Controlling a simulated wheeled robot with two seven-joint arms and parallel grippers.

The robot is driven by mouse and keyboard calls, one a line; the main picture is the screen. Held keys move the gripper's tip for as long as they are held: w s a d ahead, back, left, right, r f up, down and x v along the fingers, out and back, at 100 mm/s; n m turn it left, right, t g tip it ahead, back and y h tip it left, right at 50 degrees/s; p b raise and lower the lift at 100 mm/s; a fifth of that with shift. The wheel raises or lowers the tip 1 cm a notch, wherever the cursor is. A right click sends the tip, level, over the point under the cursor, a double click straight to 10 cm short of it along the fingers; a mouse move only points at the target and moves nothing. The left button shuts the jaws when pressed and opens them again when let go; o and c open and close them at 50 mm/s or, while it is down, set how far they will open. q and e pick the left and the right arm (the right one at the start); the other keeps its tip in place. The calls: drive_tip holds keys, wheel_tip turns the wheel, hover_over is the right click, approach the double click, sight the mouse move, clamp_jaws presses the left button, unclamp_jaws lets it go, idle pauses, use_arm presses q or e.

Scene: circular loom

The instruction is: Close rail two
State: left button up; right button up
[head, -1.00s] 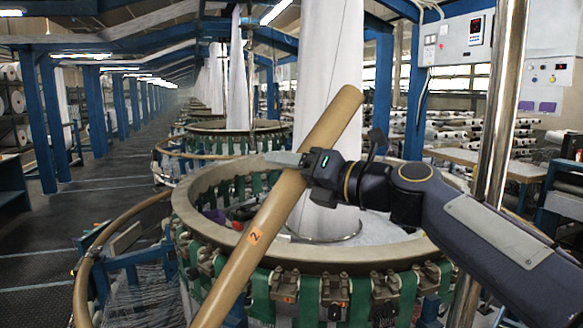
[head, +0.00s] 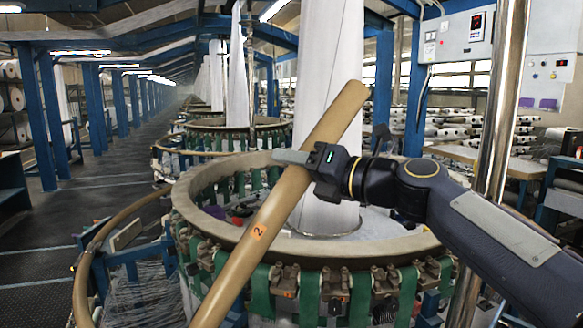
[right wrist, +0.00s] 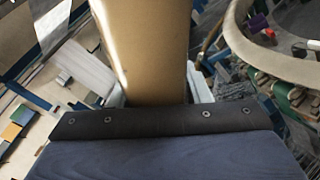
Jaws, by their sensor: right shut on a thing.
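My right gripper (head: 302,160) is shut on the rail above the tag. In the right wrist view the rail (right wrist: 147,50) runs up between the two pale fingers of my right gripper (right wrist: 148,88). The rail's lower end is cut off by the bottom edge of the head view. My left gripper is not in view.
The round loom ring (head: 400,249) with green straps stands behind the rail. Another tan rail (head: 108,232) curves at the left. A shiny metal post (head: 497,110) stands close to my right arm. A dark aisle (head: 110,190) runs along the left.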

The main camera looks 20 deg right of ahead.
drive_tip(key=s+d+f+m+t+y+b, duration=0.1)
drive_tip(key=s+d+f+t+b, duration=0.2)
drive_tip(key=s+d+f+b, duration=0.6)
drive_tip(key=s+d+f+m+t+y+b, duration=0.1)
drive_tip(key=s+d+f+b, duration=0.7)
drive_tip(key=b, duration=1.4)
drive_tip(key=d+f+t+y, duration=0.1)
drive_tip(key=d+f+t, duration=0.1)
drive_tip(key=f, duration=0.4)
drive_tip(key=shift+s+d+f, duration=0.35)
drive_tip(key=shift+d, duration=0.15)
drive_tip(key=o, duration=1.4)
drive_tip(key=shift+v, duration=3.9)
